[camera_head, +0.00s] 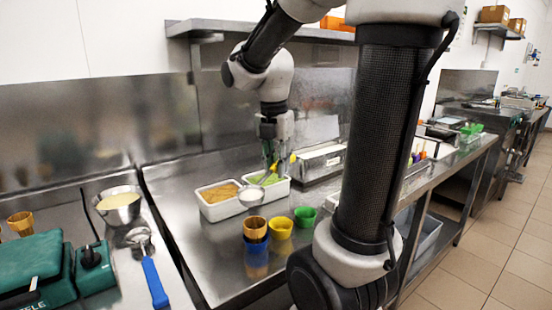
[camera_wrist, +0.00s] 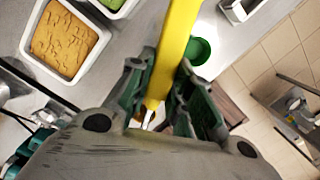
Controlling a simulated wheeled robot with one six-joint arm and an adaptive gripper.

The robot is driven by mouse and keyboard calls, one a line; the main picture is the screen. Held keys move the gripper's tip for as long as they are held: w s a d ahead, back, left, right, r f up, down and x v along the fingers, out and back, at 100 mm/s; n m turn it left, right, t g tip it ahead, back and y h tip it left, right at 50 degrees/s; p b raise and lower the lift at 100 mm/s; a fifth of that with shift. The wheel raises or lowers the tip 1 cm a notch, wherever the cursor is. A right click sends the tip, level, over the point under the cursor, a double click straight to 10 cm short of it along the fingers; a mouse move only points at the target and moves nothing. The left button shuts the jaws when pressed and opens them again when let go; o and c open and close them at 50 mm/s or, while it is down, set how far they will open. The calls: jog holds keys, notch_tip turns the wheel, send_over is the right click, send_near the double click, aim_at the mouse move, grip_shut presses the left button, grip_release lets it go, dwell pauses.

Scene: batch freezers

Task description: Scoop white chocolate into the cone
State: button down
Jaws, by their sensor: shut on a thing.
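My gripper (camera_head: 270,150) is shut on a yellow-handled scoop (camera_wrist: 176,45), seen above the counter in the head view. The scoop's round head (camera_head: 251,196) hangs over the front of the tubs and looks white inside; I cannot tell whether that is chocolate or bare metal. A brown waffle cone (camera_head: 255,227) stands upright in a blue cup (camera_head: 257,244), just below the scoop head and apart from it.
White tubs hold orange-brown (camera_head: 219,193) and green (camera_head: 268,179) contents. A yellow cup (camera_head: 281,229) and a green cup (camera_head: 305,217) stand right of the cone. At left are a metal bowl of cream-coloured stuff (camera_head: 118,200), a blue-handled scoop (camera_head: 154,283) and a green scale (camera_head: 35,267).

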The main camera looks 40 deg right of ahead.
jog(key=shift+d, duration=0.15)
jog(key=shift+f, duration=1.25)
jog(key=g, duration=0.1)
jog(key=w+g+h, duration=0.1)
jog(key=shift+w+a+f+n+g, duration=0.15)
jog(key=shift+a+f+n+g, duration=0.15)
jog(key=shift+a, duration=0.05)
jog(key=g+h, duration=0.1)
jog(key=g, duration=0.1)
jog(key=shift+w+a+g+h, duration=0.1)
jog(key=shift+w+g+h, duration=0.2)
jog(key=shift+h, duration=0.1)
jog(key=g+h, duration=0.1)
jog(key=g, duration=0.2)
jog(key=f+g+h, duration=0.1)
jog(key=g+h, duration=0.1)
jog(key=w+f+g+h, duration=0.1)
jog(key=g+h, duration=0.1)
jog(key=g, duration=0.1)
jog(key=shift+w+a+f+n+g, duration=0.1)
jog(key=shift+a+n+g, duration=0.2)
jog(key=shift+a, duration=0.05)
